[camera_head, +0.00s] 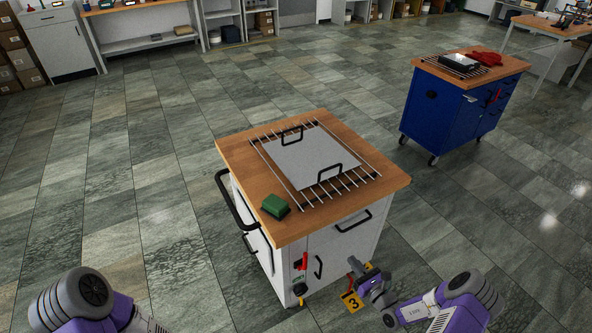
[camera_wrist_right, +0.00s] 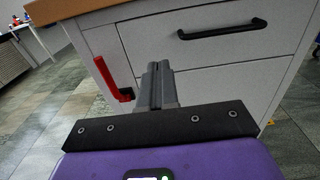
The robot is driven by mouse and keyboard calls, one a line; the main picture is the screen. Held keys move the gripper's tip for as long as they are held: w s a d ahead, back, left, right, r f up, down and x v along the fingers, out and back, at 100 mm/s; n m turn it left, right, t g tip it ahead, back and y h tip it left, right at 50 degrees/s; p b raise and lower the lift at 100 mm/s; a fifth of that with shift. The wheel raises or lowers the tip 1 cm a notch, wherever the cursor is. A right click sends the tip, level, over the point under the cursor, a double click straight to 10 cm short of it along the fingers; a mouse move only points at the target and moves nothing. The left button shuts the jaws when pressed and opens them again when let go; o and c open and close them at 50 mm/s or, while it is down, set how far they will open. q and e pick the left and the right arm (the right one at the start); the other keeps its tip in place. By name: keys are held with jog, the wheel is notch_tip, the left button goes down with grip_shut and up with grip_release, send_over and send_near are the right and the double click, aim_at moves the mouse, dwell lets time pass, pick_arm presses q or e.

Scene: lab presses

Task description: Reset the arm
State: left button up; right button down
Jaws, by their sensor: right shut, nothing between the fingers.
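My right gripper (camera_head: 362,272) is beside the front of a white cart (camera_head: 345,240) with a wooden top, low and to the right in the head view. In the right wrist view its fingers (camera_wrist_right: 158,70) are together and empty, in front of the cart's drawer fronts (camera_wrist_right: 200,60). A red handle (camera_wrist_right: 113,80) on the cart is just left of the fingers in that view. My left arm (camera_head: 85,300) shows at the bottom left of the head view; its gripper is out of the frame.
On the cart top are a wire rack (camera_head: 262,150), a metal plate (camera_head: 310,160) with two black handles and a green block (camera_head: 275,206). A blue cart (camera_head: 440,115) stands at the back right. A yellow number 3 marker (camera_head: 351,301) is by the cart. Tiled floor around is clear.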

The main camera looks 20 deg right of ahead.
jog(key=s+a+f+n+g+y, duration=0.1)
jog(key=s+a+n+g+y, duration=0.35)
jog(key=a, duration=0.55)
jog(key=s+a+f+n+g+y, duration=0.1)
jog(key=s+a+n+g+y, duration=0.35)
jog(key=a, duration=0.55)
jog(key=s+a+n+g+h, duration=0.2)
jog(key=s+n+g+h, duration=0.2)
jog(key=n, duration=0.6)
jog(key=s+a+f+n+g+h, duration=0.1)
jog(key=s+a+n+g+h, duration=0.2)
jog(key=s+n, duration=0.4)
jog(key=shift+s+f+n+g+h, duration=0.45)
jog(key=shift+n+h, duration=0.65)
jog(key=shift+n, duration=1.1)
jog(key=shift+w+r, duration=0.1)
jog(key=shift+r, duration=0.05)
